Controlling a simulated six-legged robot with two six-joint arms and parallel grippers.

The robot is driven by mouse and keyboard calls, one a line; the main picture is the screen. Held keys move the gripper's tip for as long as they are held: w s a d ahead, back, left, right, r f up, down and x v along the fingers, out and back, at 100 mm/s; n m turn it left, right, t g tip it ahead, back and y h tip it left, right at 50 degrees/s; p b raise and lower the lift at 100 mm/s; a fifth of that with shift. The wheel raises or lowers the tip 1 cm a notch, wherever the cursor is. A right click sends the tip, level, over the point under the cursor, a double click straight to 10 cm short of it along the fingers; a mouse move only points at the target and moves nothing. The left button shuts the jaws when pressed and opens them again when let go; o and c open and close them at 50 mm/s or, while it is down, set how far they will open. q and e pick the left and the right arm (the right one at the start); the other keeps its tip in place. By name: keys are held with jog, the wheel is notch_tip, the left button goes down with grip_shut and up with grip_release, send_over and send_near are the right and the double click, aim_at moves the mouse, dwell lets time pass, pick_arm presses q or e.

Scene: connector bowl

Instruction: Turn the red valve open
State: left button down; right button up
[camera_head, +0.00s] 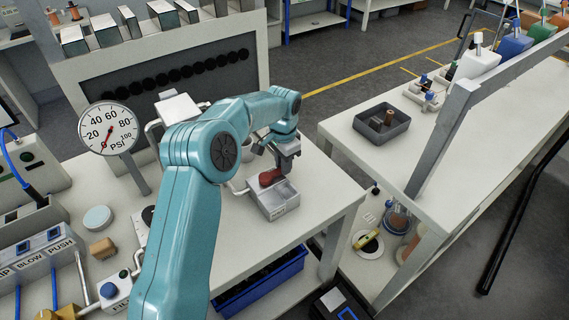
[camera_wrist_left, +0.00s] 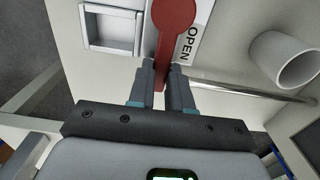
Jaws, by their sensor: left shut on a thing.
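The red valve (camera_head: 270,177) sits on a light box at the front right part of the bench. In the left wrist view the red valve handle (camera_wrist_left: 174,22) has a round head and a narrow lever that runs down between my fingers. My left gripper (camera_head: 286,157) is over the valve, and in the wrist view its two fingertips (camera_wrist_left: 165,76) are shut on the lever. A white label (camera_wrist_left: 188,42) reading OPEN lies just right of the handle. My right gripper is not in view.
A round PSI gauge (camera_head: 108,129) stands at the left with its red needle near the low end. A white cylinder (camera_wrist_left: 284,60) and a pale square frame (camera_wrist_left: 112,28) flank the valve. A dark grey bin (camera_head: 381,127) stands on the right bench. A blue crate (camera_head: 262,285) is below.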

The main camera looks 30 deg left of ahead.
pick_arm(q)
jog(key=shift+a, duration=0.1)
dwell(0.3)
jog(key=c, duration=1)
grip_release()
jog(key=shift+s, duration=0.1)
jog(key=shift+c, duration=0.2)
jog(key=shift+r, duration=0.2)
notch_tip(320, 180, up, 8)
jog(key=shift+f, duration=0.1)
notch_tip(320, 180, up, 8)
jog(key=p, duration=0.1)
